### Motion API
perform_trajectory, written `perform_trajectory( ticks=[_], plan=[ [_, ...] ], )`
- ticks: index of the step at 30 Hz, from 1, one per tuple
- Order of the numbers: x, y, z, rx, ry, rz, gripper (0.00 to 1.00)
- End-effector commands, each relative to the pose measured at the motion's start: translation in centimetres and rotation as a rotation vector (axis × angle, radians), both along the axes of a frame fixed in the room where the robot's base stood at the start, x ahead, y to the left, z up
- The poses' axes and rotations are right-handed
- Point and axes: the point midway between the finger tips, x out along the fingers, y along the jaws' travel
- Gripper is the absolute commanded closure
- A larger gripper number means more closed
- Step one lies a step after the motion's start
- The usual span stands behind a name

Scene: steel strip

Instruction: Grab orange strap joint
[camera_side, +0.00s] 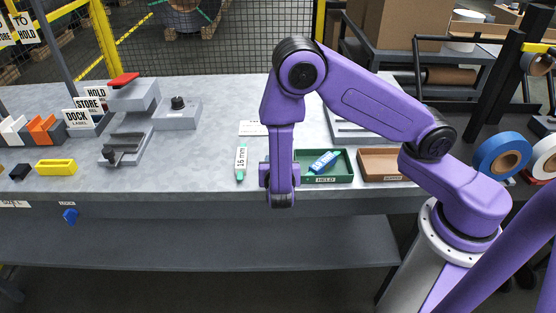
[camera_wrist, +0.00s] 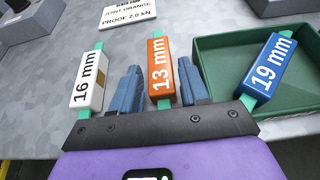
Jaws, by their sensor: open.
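The orange strap joint (camera_wrist: 161,66), marked 13 mm with green strap ends, shows in the wrist view between the two blue-grey fingers of my gripper (camera_wrist: 159,80). The fingers are open, one on each side, with a visible gap to the joint. In the side view my arm hides the joint, and my gripper (camera_side: 280,186) is low over the front of the bench. A white joint (camera_wrist: 88,80) marked 16 mm lies to the left; it also shows in the side view (camera_side: 241,161). A blue joint (camera_wrist: 268,66) marked 19 mm lies in the green tray to the right.
The green tray (camera_side: 342,176) labelled HELD is close on the right, with a brown tray (camera_side: 382,164) beyond it. A card (camera_wrist: 128,12) reading JOINT ORANGE, PROOF 2.0 kN lies behind.

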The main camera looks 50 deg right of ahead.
Motion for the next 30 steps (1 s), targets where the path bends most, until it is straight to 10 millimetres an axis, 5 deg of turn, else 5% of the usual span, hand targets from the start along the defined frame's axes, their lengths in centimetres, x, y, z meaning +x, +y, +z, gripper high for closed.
perform_trajectory(
  ticks=[11, 16, 30],
  plan=[
    [0.98, -0.91, -0.57, 0.001, -0.001, 0.002, 0.55],
    [0.96, -0.9, -0.57, 0.0, 0.0, 0.001, 0.96],
    [0.97, -0.87, 0.08, 0.001, -0.002, 0.0, 0.96]
  ],
)
